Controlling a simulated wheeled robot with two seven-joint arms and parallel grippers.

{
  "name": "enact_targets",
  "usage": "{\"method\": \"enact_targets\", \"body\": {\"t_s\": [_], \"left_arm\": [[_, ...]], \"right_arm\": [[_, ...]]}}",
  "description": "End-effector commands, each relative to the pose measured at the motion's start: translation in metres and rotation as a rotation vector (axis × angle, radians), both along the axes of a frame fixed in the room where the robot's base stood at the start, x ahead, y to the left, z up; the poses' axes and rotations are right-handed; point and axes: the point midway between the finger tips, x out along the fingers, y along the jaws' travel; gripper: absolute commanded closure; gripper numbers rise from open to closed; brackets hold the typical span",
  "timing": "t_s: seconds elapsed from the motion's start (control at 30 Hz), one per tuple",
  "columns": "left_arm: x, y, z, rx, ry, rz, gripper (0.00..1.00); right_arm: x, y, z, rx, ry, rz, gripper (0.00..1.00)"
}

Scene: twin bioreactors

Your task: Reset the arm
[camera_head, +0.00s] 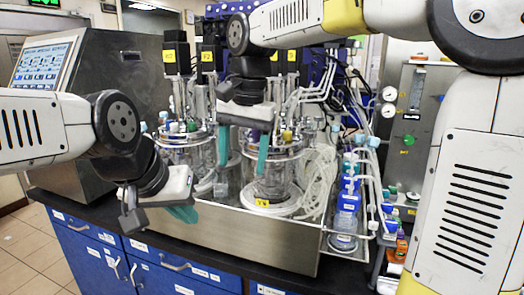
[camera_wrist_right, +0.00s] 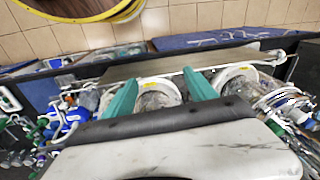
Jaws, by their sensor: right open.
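My right gripper (camera_head: 241,172) hangs in front of the two glass bioreactor vessels. Its two teal fingers are apart with nothing between them. In the right wrist view the open fingers (camera_wrist_right: 160,92) point toward the white ring bases of the vessels. My left gripper (camera_head: 172,208) is low at the left, in front of the steel tray's left end. Its teal fingertips overlap in view, so its opening is unclear. The right vessel (camera_head: 275,178) stands on a white base; the left vessel (camera_head: 190,152) is partly hidden behind the grippers.
The steel tray (camera_head: 255,238) holds the vessels on a dark bench above blue drawers (camera_head: 85,255). A control unit with a screen (camera_head: 48,65) stands at the left. Tubing and blue-labelled bottles (camera_head: 348,200) crowd the right. Tiled floor is clear at the lower left.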

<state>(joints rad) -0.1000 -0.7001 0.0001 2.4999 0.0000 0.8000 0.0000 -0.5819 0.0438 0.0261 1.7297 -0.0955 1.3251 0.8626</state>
Motion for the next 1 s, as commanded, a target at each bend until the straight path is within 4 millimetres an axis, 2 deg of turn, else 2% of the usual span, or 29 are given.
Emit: {"method": "enact_targets", "body": {"t_s": [0.03, 0.17, 0.27, 0.4, 0.5, 0.7, 1.0], "left_arm": [[0.000, 0.000, 0.000, 0.000, 0.000, 0.000, 1.00], [0.000, 0.000, 0.000, 0.000, 0.000, 0.000, 1.00], [0.000, 0.000, 0.000, 0.000, 0.000, 0.000, 1.00], [0.000, 0.000, 0.000, 0.000, 0.000, 0.000, 1.00], [0.000, 0.000, 0.000, 0.000, 0.000, 0.000, 1.00], [0.000, 0.000, 0.000, 0.000, 0.000, 0.000, 1.00], [0.000, 0.000, 0.000, 0.000, 0.000, 0.000, 1.00]], "right_arm": [[-0.003, -0.015, 0.000, 0.013, -0.019, 0.007, 0.35], [-0.014, -0.053, -0.003, 0.048, -0.082, 0.051, 0.35], [-0.030, -0.090, -0.010, 0.069, -0.161, 0.093, 0.35], [-0.059, -0.137, -0.029, 0.072, -0.293, 0.159, 0.35], [-0.079, -0.160, -0.045, 0.052, -0.379, 0.197, 0.35], [-0.101, -0.181, -0.067, 0.009, -0.475, 0.245, 0.35], [-0.101, -0.181, -0.067, 0.009, -0.475, 0.245, 0.35]]}}
